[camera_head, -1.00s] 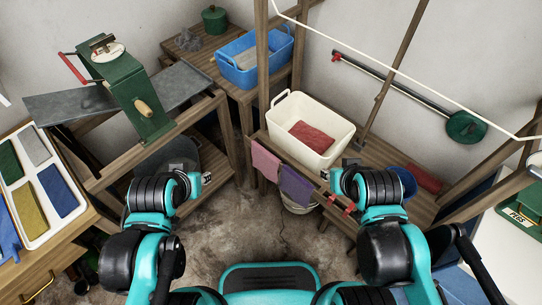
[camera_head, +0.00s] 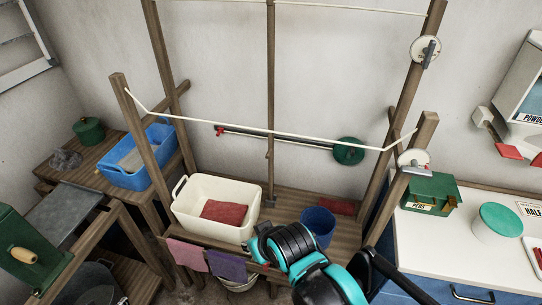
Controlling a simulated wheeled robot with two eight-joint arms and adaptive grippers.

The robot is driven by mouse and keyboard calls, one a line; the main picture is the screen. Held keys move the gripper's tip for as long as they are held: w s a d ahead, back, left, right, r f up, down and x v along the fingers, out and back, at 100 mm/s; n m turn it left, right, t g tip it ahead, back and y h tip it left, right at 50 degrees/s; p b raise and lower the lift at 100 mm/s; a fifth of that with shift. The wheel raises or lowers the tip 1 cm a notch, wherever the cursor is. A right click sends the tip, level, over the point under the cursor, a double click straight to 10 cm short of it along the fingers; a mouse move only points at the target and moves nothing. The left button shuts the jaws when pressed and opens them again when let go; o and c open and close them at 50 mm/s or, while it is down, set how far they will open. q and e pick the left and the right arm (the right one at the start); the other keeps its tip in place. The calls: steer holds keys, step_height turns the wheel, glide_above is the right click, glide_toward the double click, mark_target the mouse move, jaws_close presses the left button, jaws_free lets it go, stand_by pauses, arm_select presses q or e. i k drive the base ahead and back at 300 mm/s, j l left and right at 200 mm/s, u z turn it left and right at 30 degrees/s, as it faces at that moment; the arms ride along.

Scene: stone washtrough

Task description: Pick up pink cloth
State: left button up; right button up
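The pink cloth (camera_head: 187,254) hangs over the front rail of the wooden bench, at its left end. A purple cloth (camera_head: 227,266) hangs just to the right of it. My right arm reaches in from the lower right, with its wrist in front of the bench, to the right of both cloths and apart from the pink one. The fingers of my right gripper are hidden or too small to make out. My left gripper is out of view.
A cream tub (camera_head: 183,207) holding a red cloth (camera_head: 224,212) stands on the bench (camera_head: 285,204). A blue bucket (camera_head: 318,226) stands to its right. Wooden posts and a white line (camera_head: 262,131) cross above. A blue basket (camera_head: 118,177) is at left.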

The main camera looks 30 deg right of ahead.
mark_target(185, 253)
steer(key=l+z, duration=0.25)
steer(key=z, duration=0.15)
steer(key=l+z, duration=0.35)
steer(key=i+j, duration=0.05)
steer(key=j, duration=0.05)
